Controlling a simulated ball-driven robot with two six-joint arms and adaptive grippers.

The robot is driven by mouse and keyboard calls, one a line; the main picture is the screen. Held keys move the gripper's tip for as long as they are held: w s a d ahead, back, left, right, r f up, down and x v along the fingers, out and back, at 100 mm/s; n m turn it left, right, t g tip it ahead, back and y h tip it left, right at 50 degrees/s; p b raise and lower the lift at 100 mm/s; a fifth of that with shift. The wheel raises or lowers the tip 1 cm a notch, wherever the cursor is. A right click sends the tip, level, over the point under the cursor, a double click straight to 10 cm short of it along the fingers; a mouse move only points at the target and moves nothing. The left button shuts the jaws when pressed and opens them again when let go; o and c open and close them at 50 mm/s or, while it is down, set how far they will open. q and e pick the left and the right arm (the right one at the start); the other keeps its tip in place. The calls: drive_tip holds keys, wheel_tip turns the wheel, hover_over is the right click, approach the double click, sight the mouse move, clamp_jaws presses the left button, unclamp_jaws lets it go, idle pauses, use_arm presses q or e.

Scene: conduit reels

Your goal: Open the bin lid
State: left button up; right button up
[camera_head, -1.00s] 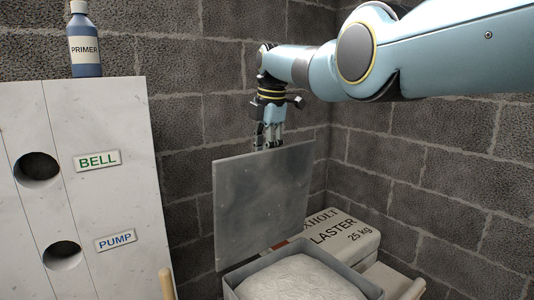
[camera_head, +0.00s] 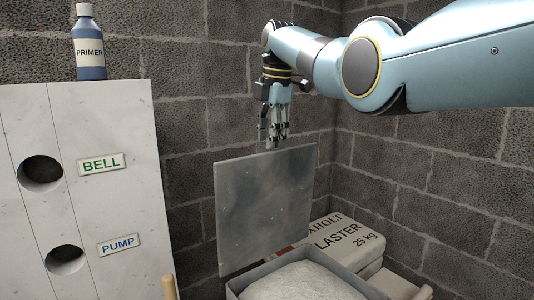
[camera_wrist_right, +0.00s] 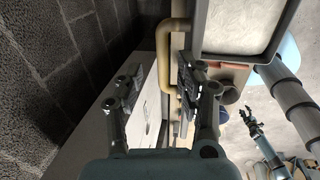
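The grey bin lid (camera_head: 265,210) stands raised, close to upright, at the back of the open bin (camera_head: 240,286). White material fills the bin, which also shows at the top right of the right wrist view (camera_wrist_right: 205,45). My right gripper (camera_head: 273,140) hangs fingers down just above the lid's top edge. In the right wrist view its fingers (camera_wrist_right: 160,80) are spread apart with nothing held between them. Another gripper, seemingly my left one (camera_wrist_right: 249,118), shows small and low in that view; its fingers are too small to judge.
A white panel (camera_head: 112,210) with round holes and BELL and PUMP labels stands left, with a PRIMER bottle (camera_head: 90,45) on top. A plaster bag (camera_head: 345,240) lies right of the lid. Block walls (camera_head: 430,160) close in behind. A tan pipe (camera_wrist_right: 168,45) shows in the wrist view.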

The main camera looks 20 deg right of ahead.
drive_tip(key=r, duration=0.3)
drive_tip(key=s+r, duration=0.1)
drive_tip(key=r, duration=0.1)
drive_tip(key=shift+r, duration=0.25)
drive_tip(key=shift+c, duration=0.5)
